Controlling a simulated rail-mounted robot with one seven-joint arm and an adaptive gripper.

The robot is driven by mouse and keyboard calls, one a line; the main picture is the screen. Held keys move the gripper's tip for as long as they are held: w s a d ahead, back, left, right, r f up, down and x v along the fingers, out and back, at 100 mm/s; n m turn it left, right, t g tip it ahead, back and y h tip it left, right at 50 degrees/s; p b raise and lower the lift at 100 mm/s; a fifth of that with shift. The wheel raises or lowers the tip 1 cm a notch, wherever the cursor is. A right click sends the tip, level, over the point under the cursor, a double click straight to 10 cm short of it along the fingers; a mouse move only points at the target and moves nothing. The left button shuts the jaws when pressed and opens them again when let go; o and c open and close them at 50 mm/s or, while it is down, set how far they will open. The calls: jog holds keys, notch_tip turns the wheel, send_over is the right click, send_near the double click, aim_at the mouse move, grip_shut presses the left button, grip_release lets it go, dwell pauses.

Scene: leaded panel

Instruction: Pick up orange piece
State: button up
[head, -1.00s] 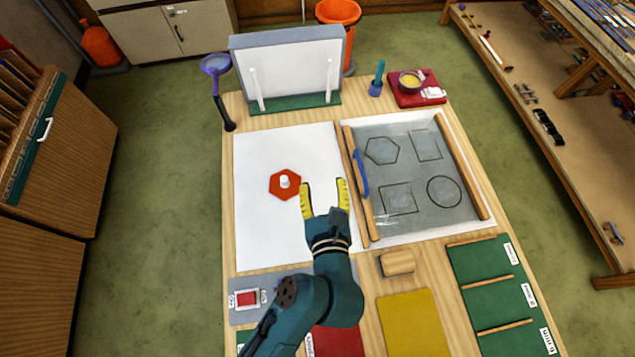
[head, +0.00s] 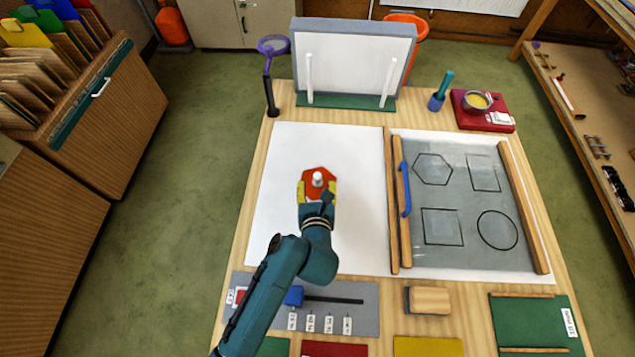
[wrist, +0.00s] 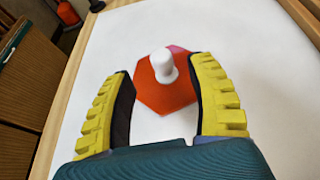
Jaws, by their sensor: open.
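The orange piece (head: 314,187) is a flat hexagon with a white knob (head: 318,178) standing up from its middle. It lies on the white sheet on the left of the bench. My gripper (head: 318,190) is open over the near part of the piece. In the wrist view the yellow fingers of my gripper (wrist: 165,95) are spread wide, with the knob (wrist: 162,64) between them toward the tips. The orange piece (wrist: 168,95) shows below and around the knob. I cannot tell whether the fingers touch the piece.
To the right is a grey panel (head: 460,247) with outlined shapes, edged by wooden bars (head: 390,215). A white board (head: 350,60) stands behind the sheet. The sheet (head: 278,215) is otherwise clear.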

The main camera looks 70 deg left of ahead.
aim_at(318, 179)
jog(key=b+x, duration=0.1)
jog(key=x, duration=0.3)
jog(key=shift+w+a, duration=0.2)
jog(key=shift+a, duration=0.05)
jog(key=shift+r, duration=0.1)
grip_shut()
